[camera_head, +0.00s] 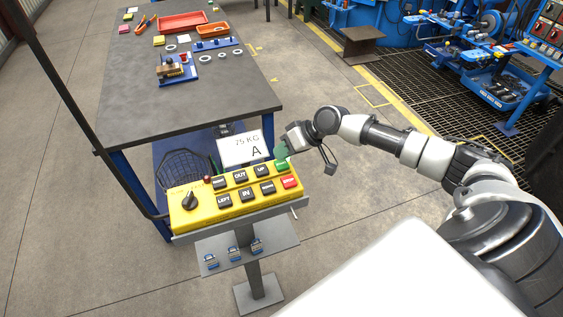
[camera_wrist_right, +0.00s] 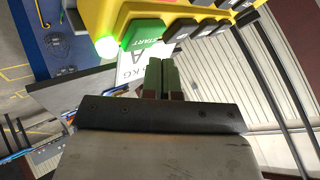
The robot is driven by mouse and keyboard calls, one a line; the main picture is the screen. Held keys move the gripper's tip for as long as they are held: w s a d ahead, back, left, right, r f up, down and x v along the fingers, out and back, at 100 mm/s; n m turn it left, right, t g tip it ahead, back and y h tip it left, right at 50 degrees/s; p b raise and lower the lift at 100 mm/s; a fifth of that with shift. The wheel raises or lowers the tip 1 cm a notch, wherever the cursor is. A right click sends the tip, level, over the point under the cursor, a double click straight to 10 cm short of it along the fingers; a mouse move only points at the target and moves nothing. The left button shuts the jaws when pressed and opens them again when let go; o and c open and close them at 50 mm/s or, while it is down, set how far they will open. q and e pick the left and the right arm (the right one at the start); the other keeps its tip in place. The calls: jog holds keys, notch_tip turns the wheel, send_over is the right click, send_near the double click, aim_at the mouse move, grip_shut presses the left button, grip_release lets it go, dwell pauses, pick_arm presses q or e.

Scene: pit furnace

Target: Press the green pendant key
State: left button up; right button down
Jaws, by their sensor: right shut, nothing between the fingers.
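The yellow pendant box (camera_head: 237,204) stands on a grey post with two rows of keys. The green START key (camera_head: 281,166) is at the right end of its far row, next to the far edge. In the right wrist view the green key (camera_wrist_right: 146,33) is at upper left. My right gripper (camera_head: 281,151) is shut and empty, right beside the green key at the box's far right corner. Its green fingertips (camera_wrist_right: 163,66) are together, slightly below and right of the key in the wrist picture. I cannot tell whether they touch it. My left gripper is not in view.
A white card (camera_head: 245,147) marked "75 KG A" stands behind the box. A red key (camera_head: 290,182) is below the green one, black keys are to its left, and a black knob (camera_head: 190,200) is at far left. A workbench (camera_head: 185,93) stands beyond.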

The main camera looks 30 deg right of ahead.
aim_at(283, 162)
jog(key=shift+r+p, duration=2.2)
jog(key=shift+r, duration=0.35)
